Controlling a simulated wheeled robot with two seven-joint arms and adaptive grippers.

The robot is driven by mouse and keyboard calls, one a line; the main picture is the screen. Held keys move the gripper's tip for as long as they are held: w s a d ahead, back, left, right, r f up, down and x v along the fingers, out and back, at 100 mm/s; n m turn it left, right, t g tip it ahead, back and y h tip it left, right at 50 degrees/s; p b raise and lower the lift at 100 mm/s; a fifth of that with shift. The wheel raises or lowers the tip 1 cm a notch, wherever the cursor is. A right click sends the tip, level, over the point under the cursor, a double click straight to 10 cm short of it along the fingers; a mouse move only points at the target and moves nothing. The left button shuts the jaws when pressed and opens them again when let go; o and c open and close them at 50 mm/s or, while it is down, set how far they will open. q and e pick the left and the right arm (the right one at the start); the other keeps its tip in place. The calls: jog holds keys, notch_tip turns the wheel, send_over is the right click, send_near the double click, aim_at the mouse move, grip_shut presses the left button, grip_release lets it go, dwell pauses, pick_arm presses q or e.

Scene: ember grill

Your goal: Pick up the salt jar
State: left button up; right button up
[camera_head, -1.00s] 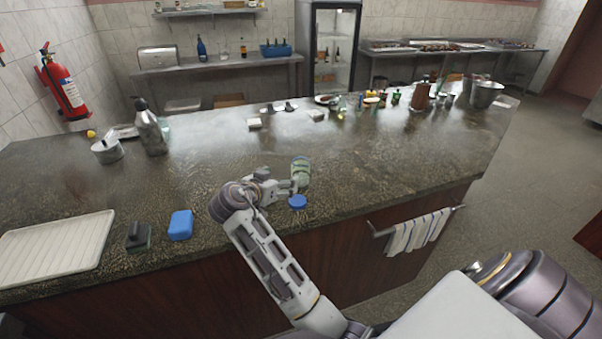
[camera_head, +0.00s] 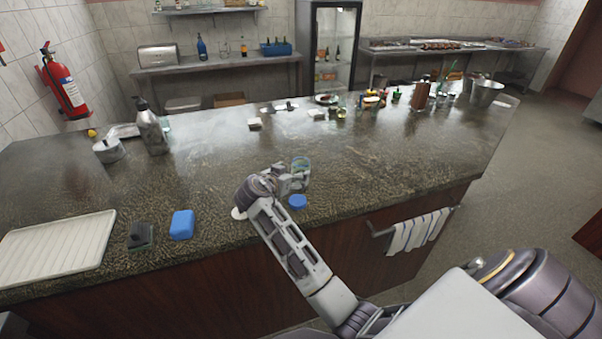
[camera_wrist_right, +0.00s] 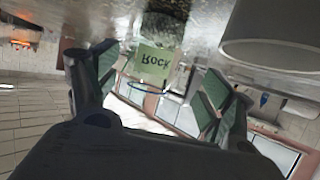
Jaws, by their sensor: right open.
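The salt jar (camera_head: 301,163), a clear glass jar with a green label, stands on the dark counter near its front edge. In the right wrist view its pale green label (camera_wrist_right: 155,62) reads "Rock". My right gripper (camera_head: 291,180) is at the jar's near side and partly hides its lower part. In the right wrist view the open fingers (camera_wrist_right: 160,80) stand on either side of the jar, with the label showing between them. I cannot tell whether a finger touches the glass. My left gripper is not in view.
A blue round lid (camera_head: 297,202) lies just in front of the jar. A blue sponge (camera_head: 181,224), a dark brush (camera_head: 140,235) and a white tray (camera_head: 55,248) lie to the left. A metal bottle (camera_head: 151,132) stands farther back.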

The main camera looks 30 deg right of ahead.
aim_at(300, 172)
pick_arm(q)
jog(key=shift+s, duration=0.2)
pick_arm(e)
jog(key=shift+w+d+f, duration=0.1)
jog(key=shift+d+f, duration=0.1)
jog(key=shift+d, duration=0.3)
jog(key=x, duration=0.1)
jog(key=p+x, duration=0.1)
jog(key=shift+d+f, duration=0.2)
jog(key=shift+d, duration=0.15)
jog(key=shift+w+d+f, duration=0.25)
jog(key=shift+d+f, duration=0.05)
jog(key=shift+d, duration=0.2)
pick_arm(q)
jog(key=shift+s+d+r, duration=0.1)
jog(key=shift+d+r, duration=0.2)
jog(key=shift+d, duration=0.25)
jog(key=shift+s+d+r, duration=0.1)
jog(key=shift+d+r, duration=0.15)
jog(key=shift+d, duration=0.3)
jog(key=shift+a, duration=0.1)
